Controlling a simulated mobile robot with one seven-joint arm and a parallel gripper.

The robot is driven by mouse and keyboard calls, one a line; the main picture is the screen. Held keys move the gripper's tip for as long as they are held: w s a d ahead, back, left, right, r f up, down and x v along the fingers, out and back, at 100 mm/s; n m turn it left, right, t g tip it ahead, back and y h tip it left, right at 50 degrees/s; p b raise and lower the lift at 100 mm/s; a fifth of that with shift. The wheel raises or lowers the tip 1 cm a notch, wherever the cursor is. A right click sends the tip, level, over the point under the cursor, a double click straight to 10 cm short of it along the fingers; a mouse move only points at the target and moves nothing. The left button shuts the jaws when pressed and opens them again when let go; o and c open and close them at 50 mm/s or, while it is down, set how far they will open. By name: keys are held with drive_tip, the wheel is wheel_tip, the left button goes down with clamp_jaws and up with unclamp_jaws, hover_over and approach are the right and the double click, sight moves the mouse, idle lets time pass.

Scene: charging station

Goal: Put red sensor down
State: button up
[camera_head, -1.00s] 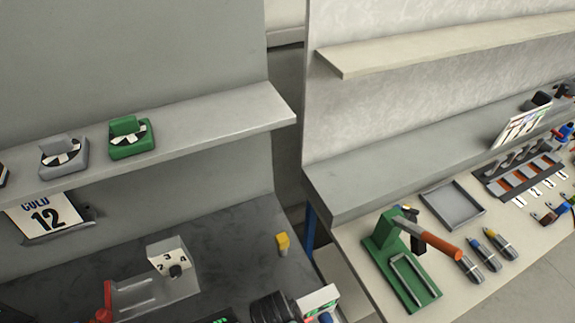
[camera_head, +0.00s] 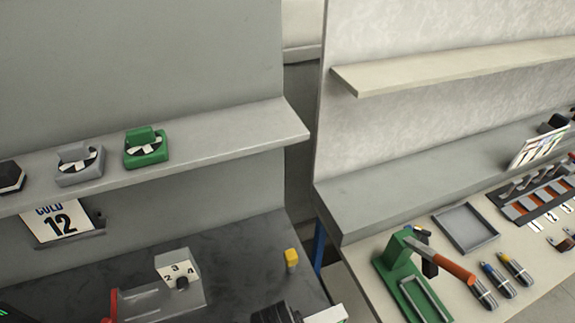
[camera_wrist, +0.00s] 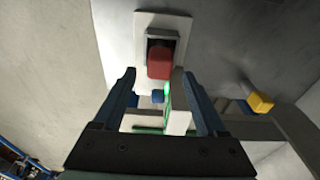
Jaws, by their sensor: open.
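In the wrist view, a red block (camera_wrist: 159,63), likely the red sensor, sits in a dark recess of a pale plate (camera_wrist: 181,27). My gripper (camera_wrist: 160,74) is open. Its two dark fingers are spread to the left and right, with the block between and just beyond their tips; I see no contact. A white piece with a green strip (camera_wrist: 177,120) shows between the fingers, nearer the palm. I cannot make out my gripper or this red block in the head view.
The shelf above holds a green device (camera_head: 146,150) and a grey one (camera_head: 78,166).

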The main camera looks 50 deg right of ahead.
wheel_tip(320, 180, up, 8)
drive_tip(key=shift+w+a, duration=0.3)
drive_tip(key=shift+a, duration=0.1)
drive_tip(key=w+d+r+n+t+h, duration=0.15)
drive_tip(key=w+r+n+t, duration=0.5)
drive_tip(key=w+r, duration=0.7)
drive_tip(key=w+a+r+n+t+h, duration=0.1)
drive_tip(key=w+a+r+n+t, duration=0.15)
drive_tip(key=w+r, duration=0.35)
drive_tip(key=w+a+r+n+t+h, duration=0.15)
drive_tip(key=w+r+t, duration=0.25)
drive_tip(key=r, duration=0.4)
drive_tip(key=a+r+n+t+y, duration=0.1)
drive_tip(key=a+r+n+t, duration=0.3)
drive_tip(key=r, duration=0.8)
drive_tip(key=a+r+n+t+y, duration=0.1)
drive_tip(key=a+r+n+t, duration=0.35)
drive_tip(key=r, duration=0.65)
drive_tip(key=s+a+r+n+t+y, duration=0.1)
drive_tip(key=s+a+r+n+t, duration=0.1)
drive_tip(key=s+r, duration=0.3)
drive_tip(key=s+a+r+n+t+y, duration=0.1)
drive_tip(key=s+a+r+n+t, duration=0.2)
drive_tip(key=r, duration=0.6)
drive_tip(key=shift+s+a+r+t+y, duration=0.3)
drive_tip(key=shift+s+t+y, duration=0.1)
drive_tip(key=shift+s+t, duration=0.45)
